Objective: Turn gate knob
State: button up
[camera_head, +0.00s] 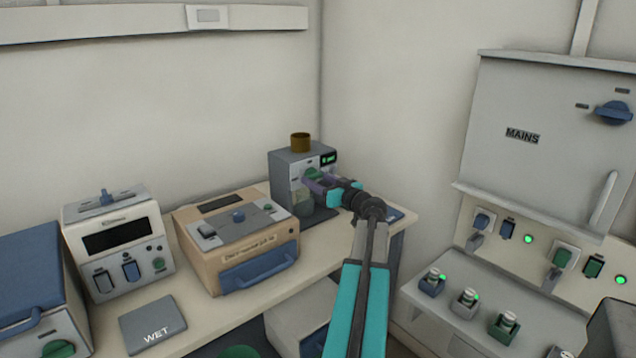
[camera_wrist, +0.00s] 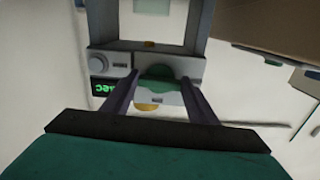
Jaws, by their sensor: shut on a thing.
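A grey machine (camera_head: 290,166) with a brass-coloured cup (camera_head: 300,142) on top stands at the far end of the bench by the corner. Its front carries a green knob (camera_head: 312,172). In the wrist view the green knob (camera_wrist: 157,86) appears between the two purple fingers, beside a lit green display (camera_wrist: 105,88) and a small round dial (camera_wrist: 98,65). My gripper (camera_head: 310,181) reaches the machine's front from the right and is shut on the green knob. It also shows in the wrist view (camera_wrist: 157,82). The fingers partly hide the machine's front in the head view.
A tan box with a blue handle (camera_head: 258,268), a white unit with a dark screen (camera_head: 115,240) and a grey pad marked WET (camera_head: 153,324) stand left on the bench. A MAINS panel (camera_head: 545,140) and several switches are on the right.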

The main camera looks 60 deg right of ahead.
jog(key=shift+f+m, duration=0.1)
jog(key=shift+m, duration=0.2)
jog(key=m+b, duration=0.1)
jog(key=m, duration=0.3)
jog(key=m+b, duration=0.1)
jog(key=m, duration=0.3)
jog(key=m+b, duration=0.2)
jog(key=m, duration=0.2)
jog(key=shift+a+r+m, duration=0.2)
jog(key=shift+r+m, duration=0.05)
jog(key=shift+m, duration=0.05)
jog(key=shift+m+p, duration=0.75)
jog(key=shift+m, duration=1.45)
jog(key=shift+w, duration=0.1)
jog(key=o, duration=1)
jog(key=shift+o, duration=0.2)
